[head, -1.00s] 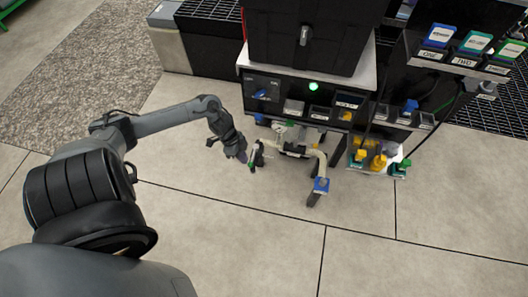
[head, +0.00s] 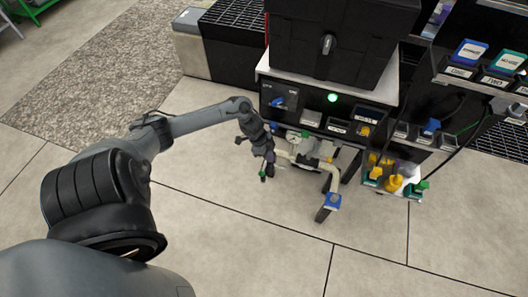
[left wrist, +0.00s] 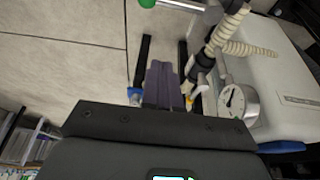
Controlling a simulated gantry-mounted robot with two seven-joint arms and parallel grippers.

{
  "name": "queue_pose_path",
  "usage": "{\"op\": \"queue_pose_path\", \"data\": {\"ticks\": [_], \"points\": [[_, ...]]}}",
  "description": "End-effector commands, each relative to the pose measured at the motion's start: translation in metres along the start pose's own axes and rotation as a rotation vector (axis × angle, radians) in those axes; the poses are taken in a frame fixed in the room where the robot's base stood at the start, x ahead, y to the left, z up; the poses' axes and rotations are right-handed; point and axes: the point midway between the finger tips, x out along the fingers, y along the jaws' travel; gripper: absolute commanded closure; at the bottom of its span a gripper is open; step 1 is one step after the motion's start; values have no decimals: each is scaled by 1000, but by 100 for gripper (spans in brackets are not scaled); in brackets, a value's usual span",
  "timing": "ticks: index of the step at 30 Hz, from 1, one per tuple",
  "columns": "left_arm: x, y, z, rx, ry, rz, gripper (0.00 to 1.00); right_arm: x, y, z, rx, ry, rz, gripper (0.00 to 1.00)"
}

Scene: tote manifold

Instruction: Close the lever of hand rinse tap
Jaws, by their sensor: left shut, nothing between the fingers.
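My left gripper (head: 268,158) is shut and empty, beside the left end of the pale pipework (head: 300,158) under the machine. Its dark purple fingers (left wrist: 163,85) show in the left wrist view, left of a ribbed cream hose (left wrist: 245,45) with a black fitting. A small green knob (head: 262,176) sits just below the gripper; a green ball on a metal rod (left wrist: 147,3) shows at the top of the left wrist view. Which part is the hand rinse tap lever, I cannot tell. Contact with the fingers cannot be judged. The right gripper is not in view.
A round gauge (left wrist: 233,103) and a white housing lie right of the fingers. A blue-topped outlet (head: 334,200) hangs at the pipework's right end. Yellow and green fittings (head: 393,182) stand further right. The tiled floor (head: 230,230) in front is clear.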

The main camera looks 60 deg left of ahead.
Motion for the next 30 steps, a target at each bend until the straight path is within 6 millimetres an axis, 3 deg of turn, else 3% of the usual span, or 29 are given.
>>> {"op": "queue_pose_path", "data": {"ticks": [1,3,13,21,30], "points": [[19,0,1,0,2,0,100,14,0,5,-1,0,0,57],[34,1,2,-1,2,2,100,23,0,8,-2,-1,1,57],[97,0,1,0,1,1,100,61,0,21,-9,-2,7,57],[85,0,33,1,-2,0,100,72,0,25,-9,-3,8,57],[82,0,40,1,0,0,100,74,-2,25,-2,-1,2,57]]}}
